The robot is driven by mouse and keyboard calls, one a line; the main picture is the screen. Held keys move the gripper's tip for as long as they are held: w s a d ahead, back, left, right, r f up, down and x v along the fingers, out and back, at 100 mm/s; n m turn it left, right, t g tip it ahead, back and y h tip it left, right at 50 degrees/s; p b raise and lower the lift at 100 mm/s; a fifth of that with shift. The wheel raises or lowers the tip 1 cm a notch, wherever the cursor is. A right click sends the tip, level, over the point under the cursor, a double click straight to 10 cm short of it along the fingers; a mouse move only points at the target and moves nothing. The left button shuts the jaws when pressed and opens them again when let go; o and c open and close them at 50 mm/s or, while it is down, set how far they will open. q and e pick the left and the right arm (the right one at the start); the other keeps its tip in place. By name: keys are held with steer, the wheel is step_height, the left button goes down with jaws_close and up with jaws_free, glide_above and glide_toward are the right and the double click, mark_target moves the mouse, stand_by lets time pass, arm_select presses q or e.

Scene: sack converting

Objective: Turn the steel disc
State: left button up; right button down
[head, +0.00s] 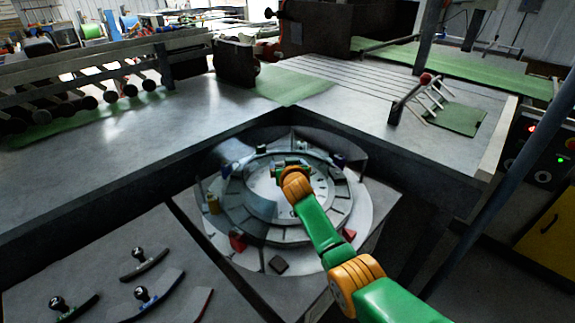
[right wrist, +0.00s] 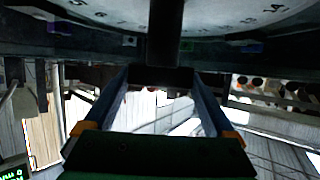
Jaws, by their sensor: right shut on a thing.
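The steel disc (head: 262,204) lies flat in the round recess of the machine in the middle of the head view, inside a stepped metal ring. My green and orange right arm reaches over it from the lower right. My right gripper (head: 281,172) is at the disc's upper middle, and the wrist hides part of the disc. In the right wrist view the disc's pale numbered face (right wrist: 215,14) fills the top. There my right gripper (right wrist: 161,76) is shut on a dark upright handle (right wrist: 166,35) that stands against the disc. My left gripper is not in view.
A dark raised frame edge (head: 400,160) borders the recess. A blue-grey post (head: 500,160) stands at the right.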

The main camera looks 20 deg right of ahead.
jaws_free()
steer(key=shift+w, duration=0.1)
steer(key=shift+s+a+r, duration=0.1)
steer(key=shift+s+r, duration=0.05)
steer(key=shift+s, duration=0.2)
steer(key=p+v, duration=0.1)
steer(key=v, duration=0.5)
steer(key=shift+s+p, duration=0.15)
steer(key=shift+p, duration=0.2)
